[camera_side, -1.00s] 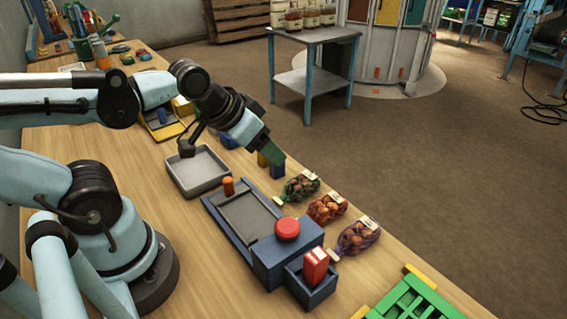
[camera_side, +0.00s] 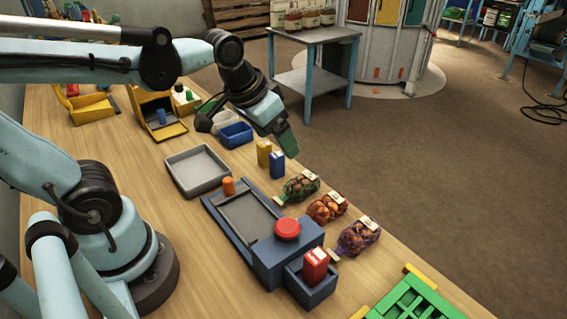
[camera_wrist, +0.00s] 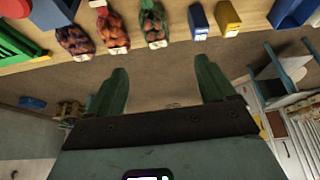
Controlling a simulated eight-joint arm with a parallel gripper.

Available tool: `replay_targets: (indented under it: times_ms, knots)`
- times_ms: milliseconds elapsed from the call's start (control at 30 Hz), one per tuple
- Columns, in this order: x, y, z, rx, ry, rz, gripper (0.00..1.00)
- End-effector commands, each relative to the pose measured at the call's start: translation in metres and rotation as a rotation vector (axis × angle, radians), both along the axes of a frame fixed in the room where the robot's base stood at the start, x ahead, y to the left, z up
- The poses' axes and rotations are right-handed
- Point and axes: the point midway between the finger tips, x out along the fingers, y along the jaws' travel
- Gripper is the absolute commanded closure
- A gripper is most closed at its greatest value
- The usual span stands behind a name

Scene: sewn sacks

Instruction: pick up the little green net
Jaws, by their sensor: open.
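The little green net (camera_side: 299,187) is a small green mesh sack with reddish-brown round contents and a pale tag. It lies on the table by the far edge, at the end of a row of three nets. It also shows in the wrist view (camera_wrist: 153,22), at the top and a little left of centre. My gripper (camera_side: 289,147) is above the table's far edge, above and slightly left of the green net and apart from it. In the wrist view its two green fingers (camera_wrist: 162,80) are spread wide with nothing between them.
A red net (camera_side: 326,208) and a purple net (camera_side: 358,237) lie beside the green one. Blue (camera_side: 277,164) and yellow (camera_side: 264,152) boxes stand on its other side. A blue scale-like device (camera_side: 245,220) with a red button is nearer me. A green crate (camera_side: 415,300) is at front right.

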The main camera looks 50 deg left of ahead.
Motion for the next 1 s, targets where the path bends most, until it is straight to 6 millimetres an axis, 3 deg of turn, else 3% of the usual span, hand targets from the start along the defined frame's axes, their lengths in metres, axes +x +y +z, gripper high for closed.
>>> replay_targets:
  times_ms: [233, 500, 767, 1000]
  knots:
    - [0.038, 0.000, 0.000, -0.007, 0.205, 0.020, 0.17]
    - [0.069, 0.000, -0.014, -0.010, 0.388, 0.037, 0.17]
    - [0.077, -0.001, -0.026, -0.010, 0.446, 0.044, 0.17]
    - [0.077, -0.001, -0.059, -0.010, 0.445, 0.044, 0.17]
